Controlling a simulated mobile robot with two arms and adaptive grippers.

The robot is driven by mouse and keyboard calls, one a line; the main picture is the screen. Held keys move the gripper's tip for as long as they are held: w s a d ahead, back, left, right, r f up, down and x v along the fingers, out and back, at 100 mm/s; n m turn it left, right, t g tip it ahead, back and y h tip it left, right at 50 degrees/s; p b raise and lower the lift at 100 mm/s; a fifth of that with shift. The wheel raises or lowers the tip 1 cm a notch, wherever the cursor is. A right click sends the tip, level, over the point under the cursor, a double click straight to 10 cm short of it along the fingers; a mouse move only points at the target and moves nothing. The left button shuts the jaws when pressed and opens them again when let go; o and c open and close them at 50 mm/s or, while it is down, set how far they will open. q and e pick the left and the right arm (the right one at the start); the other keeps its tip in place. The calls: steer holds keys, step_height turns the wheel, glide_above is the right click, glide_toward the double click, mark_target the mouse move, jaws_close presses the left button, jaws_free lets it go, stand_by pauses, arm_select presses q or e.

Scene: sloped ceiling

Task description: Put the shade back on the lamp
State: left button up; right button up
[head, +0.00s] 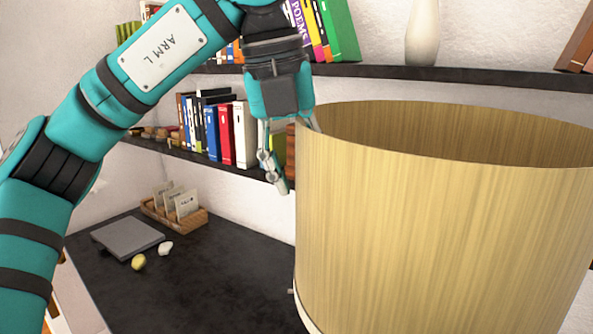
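The lampshade (430,230) is a large, wide tan drum with a vertical wood-like grain, filling the right of the head view. Its open top faces up, and a pale band shows at its lower left edge. My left gripper (292,155) points down at the shade's left rim. One finger hangs outside, close beside the wall; the other passes behind the rim, its tip hidden. I cannot tell whether the fingers press on the wall. The lamp's stand is not visible, and the shade hides what is under and behind it. My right gripper is not in view.
A dark tabletop (200,285) lies below, with a grey flat device (128,237), a wooden card holder (175,208), and a yellow (138,262) and a white pebble-like piece (166,248). Shelves behind hold books (225,130) and a white vase (422,35). The table's front middle is clear.

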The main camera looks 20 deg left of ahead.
arm_select(q)
steer(key=shift+o, duration=0.4)
steer(key=v, duration=1.2)
stand_by(0.4)
